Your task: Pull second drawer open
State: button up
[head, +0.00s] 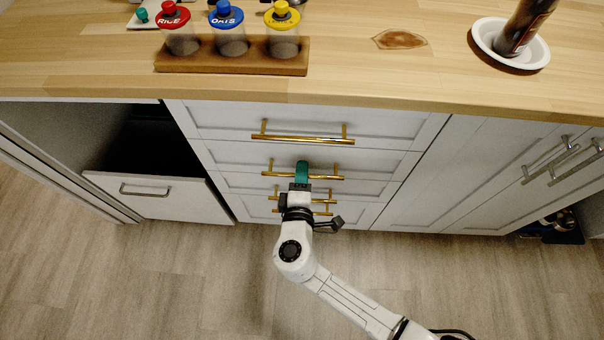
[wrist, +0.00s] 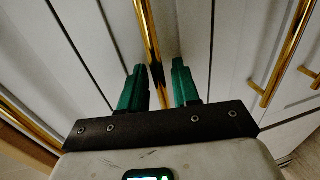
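The second drawer (head: 230,157) is in the white cabinet under the wooden counter, and its front looks flush with the drawers around it. Its gold bar handle (head: 325,177) runs across the front. My gripper (head: 302,170) is at the middle of this handle. In the wrist view, the green fingers of my gripper (wrist: 160,85) are open, one on each side of the gold handle (wrist: 151,42). A gap shows between the bar and the right finger. The left finger is close to the bar, and I cannot tell whether it touches.
The top drawer's handle (head: 300,139) is above, and a lower drawer's handle (head: 325,200) is close below my gripper. A grey drawer (head: 150,195) stands at the left. Jars in a wooden rack (head: 232,65) stand on the counter. The floor (head: 180,280) is clear.

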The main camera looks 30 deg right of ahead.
grip_shut()
dwell(0.3)
dwell(0.3)
